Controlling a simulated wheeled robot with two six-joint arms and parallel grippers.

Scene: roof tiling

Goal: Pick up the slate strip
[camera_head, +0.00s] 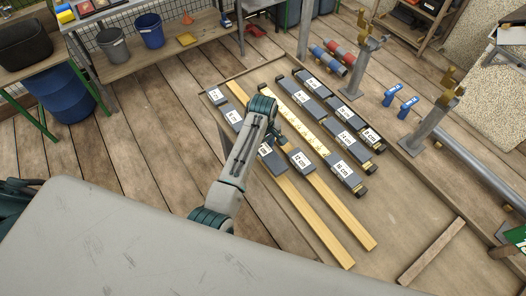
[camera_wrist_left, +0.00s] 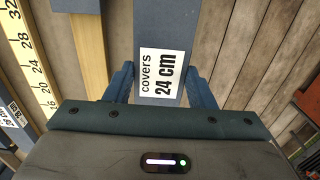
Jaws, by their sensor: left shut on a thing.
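A dark grey slate strip with a white label reading "covers 24 cm" (camera_wrist_left: 170,20) runs up the middle of the left wrist view. My left gripper (camera_wrist_left: 164,85) is shut on it, with one blue finger along each side. In the head view my left gripper (camera_head: 272,138) is over the left rows of slates, partly hidden by its own arm, which also covers part of the strip. I cannot tell there whether the strip is lifted. My right gripper is not in view.
A yellow measuring strip (camera_head: 289,112) lies between rows of labelled slates. Two wooden battens (camera_head: 340,222) extend toward the front. Nearby slates include one marked 12 cm (camera_head: 301,160). A metal post (camera_head: 428,128) and two blue-handled tools (camera_head: 408,106) stand at right. Open deck (camera_head: 150,130) lies left.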

